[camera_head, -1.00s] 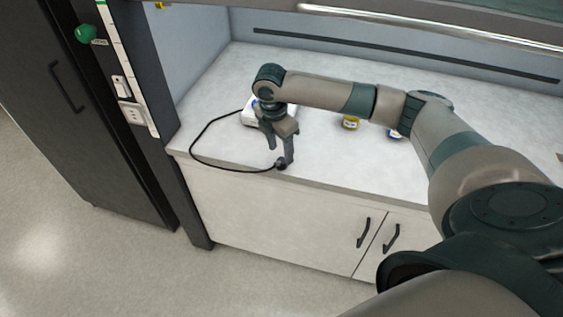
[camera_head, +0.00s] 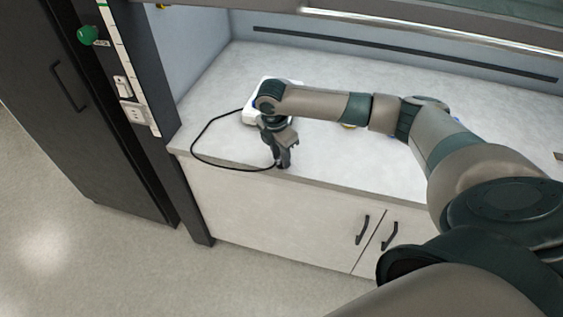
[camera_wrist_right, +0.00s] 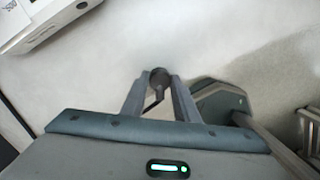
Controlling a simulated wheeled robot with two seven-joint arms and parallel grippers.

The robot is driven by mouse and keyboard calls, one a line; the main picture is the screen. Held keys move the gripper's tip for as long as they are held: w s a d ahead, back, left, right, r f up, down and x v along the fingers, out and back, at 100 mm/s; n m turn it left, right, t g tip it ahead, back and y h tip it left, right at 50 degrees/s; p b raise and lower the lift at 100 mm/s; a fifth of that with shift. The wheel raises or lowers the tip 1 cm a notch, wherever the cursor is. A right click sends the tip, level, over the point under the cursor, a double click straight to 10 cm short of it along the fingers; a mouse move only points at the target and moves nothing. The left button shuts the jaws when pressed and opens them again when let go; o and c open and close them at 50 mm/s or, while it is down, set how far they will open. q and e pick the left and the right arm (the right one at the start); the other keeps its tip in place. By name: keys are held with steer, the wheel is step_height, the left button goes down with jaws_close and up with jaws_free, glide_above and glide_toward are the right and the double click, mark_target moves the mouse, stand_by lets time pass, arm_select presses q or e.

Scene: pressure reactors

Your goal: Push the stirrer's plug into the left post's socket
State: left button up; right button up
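The stirrer (camera_head: 249,115) is a white device on the left part of the counter, partly hidden behind my right arm; its white casing also shows in the right wrist view (camera_wrist_right: 35,22). Its black cord (camera_head: 192,140) loops left and forward to the plug at the counter's front edge. My right gripper (camera_head: 282,162) points down there, its fingers drawn together. In the right wrist view the dark round plug (camera_wrist_right: 158,77) sits between the two fingertips, which appear to touch it on both sides. The left post's white socket (camera_head: 135,112) faces the room. My left gripper is out of view.
A white switch plate (camera_head: 122,87) sits above the socket, and a green knob (camera_head: 87,35) is on the post's left. A dark cabinet (camera_head: 70,110) stands at the left. The counter (camera_head: 330,155) is clear right of my gripper.

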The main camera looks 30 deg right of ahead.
steer(key=shift+r, duration=0.1)
steer(key=shift+c, duration=0.3)
steer(key=shift+r+b, duration=0.45)
steer(key=shift+r, duration=0.2)
step_height(320, 180, up, 2)
steer(key=shift+r+b, duration=0.25)
steer(key=shift+b, duration=0.3)
steer(key=s+d+r+b, duration=0.3)
steer(key=s+d+r, duration=0.4)
steer(key=d, duration=0.1)
steer(key=shift+s+d, duration=0.35)
steer(key=shift+s, duration=0.05)
